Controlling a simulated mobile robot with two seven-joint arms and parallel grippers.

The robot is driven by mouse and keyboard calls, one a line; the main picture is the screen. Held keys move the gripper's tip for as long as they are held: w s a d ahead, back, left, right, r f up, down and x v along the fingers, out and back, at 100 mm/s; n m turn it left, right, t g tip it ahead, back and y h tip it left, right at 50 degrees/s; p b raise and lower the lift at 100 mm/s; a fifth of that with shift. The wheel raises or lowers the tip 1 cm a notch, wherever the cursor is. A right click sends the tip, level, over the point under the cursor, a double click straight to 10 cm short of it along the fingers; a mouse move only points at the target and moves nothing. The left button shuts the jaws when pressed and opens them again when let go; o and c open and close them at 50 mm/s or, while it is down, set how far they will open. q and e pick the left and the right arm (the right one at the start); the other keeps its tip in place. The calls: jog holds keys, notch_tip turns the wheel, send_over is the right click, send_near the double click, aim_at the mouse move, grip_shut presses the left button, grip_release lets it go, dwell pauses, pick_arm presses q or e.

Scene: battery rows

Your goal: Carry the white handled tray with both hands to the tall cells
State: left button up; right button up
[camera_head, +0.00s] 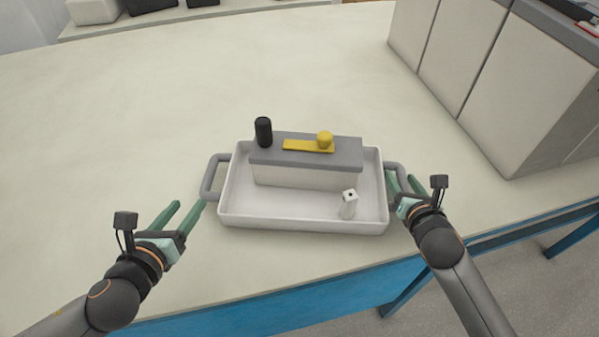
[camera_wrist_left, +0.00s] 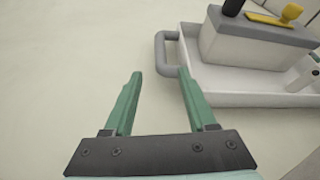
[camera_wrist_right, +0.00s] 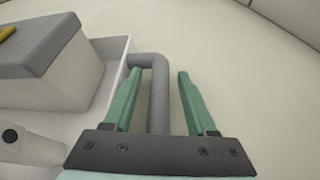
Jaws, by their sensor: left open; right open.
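The white handled tray (camera_head: 300,222) lies on the table near its front edge, with a grey handle at each end. My left gripper (camera_head: 189,208) is open beside the left handle (camera_head: 211,178). In the left wrist view that handle (camera_wrist_left: 163,55) lies ahead and to the right, outside the fingers. My right gripper (camera_head: 400,185) is open at the right handle (camera_head: 396,170). In the right wrist view the handle bar (camera_wrist_right: 158,100) runs between the two open fingers, with a gap to the right finger. The tall cells cannot be told for certain.
In the tray stand a grey-topped block (camera_head: 305,175) and a small white piece (camera_head: 348,204). A black cylinder (camera_head: 263,132) and a yellow piece (camera_head: 308,146) sit on the block. Large pale boxes (camera_head: 480,60) stand at right.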

pick_arm(q)
jog(key=shift+s+r, duration=0.15)
jog(key=shift+s, duration=0.2)
pick_arm(e)
jog(key=shift+s, duration=0.1)
jog(key=shift+s+r, duration=0.15)
jog(key=shift+s, duration=0.15)
jog(key=v, duration=1.1)
jog(key=shift+s, duration=0.1)
pick_arm(q)
jog(key=shift+a, duration=0.1)
jog(key=shift+s+a, duration=0.3)
jog(key=shift+a, duration=0.3)
jog(key=shift+s+a, duration=0.3)
jog(key=shift+a, duration=0.3)
jog(key=shift+s+a, duration=0.35)
jog(key=shift+a, duration=0.4)
jog(key=shift+s+a, duration=0.35)
jog(key=shift+a, duration=0.35)
pick_arm(e)
jog(key=shift+r, duration=0.25)
jog(key=shift+d, duration=0.1)
